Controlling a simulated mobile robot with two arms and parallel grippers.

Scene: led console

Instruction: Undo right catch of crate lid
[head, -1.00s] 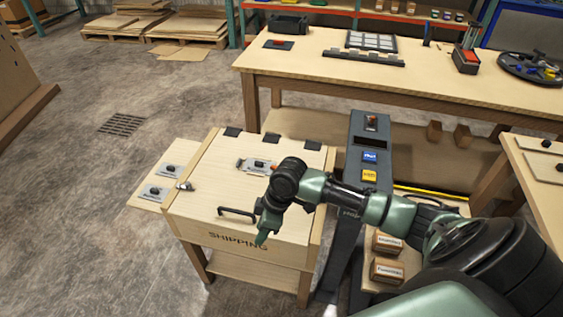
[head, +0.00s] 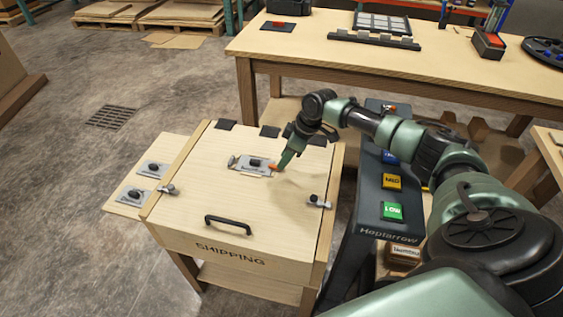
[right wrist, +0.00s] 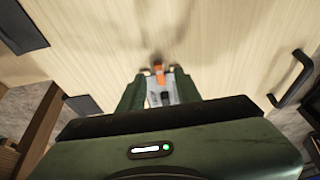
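The crate lid (head: 215,190) is pale wood and lies closed on the crate marked SHIPPING. The right catch (head: 319,201), metal with a dark knob, sits at the lid's right edge. A similar left catch (head: 167,189) sits at the left edge. A metal plate (head: 254,165) with a black knob and an orange end lies mid-lid. My right gripper (head: 275,168) is over the lid at this plate's right end, apart from the right catch. In the right wrist view its fingers (right wrist: 160,90) are spread, with the plate (right wrist: 165,86) showing between them. My left gripper is out of view.
A black handle (head: 228,221) stands on the lid near its front edge. A dark console (head: 385,205) with coloured buttons stands just right of the crate. A workbench (head: 300,45) runs behind. A side shelf with two metal plates (head: 140,185) is at left.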

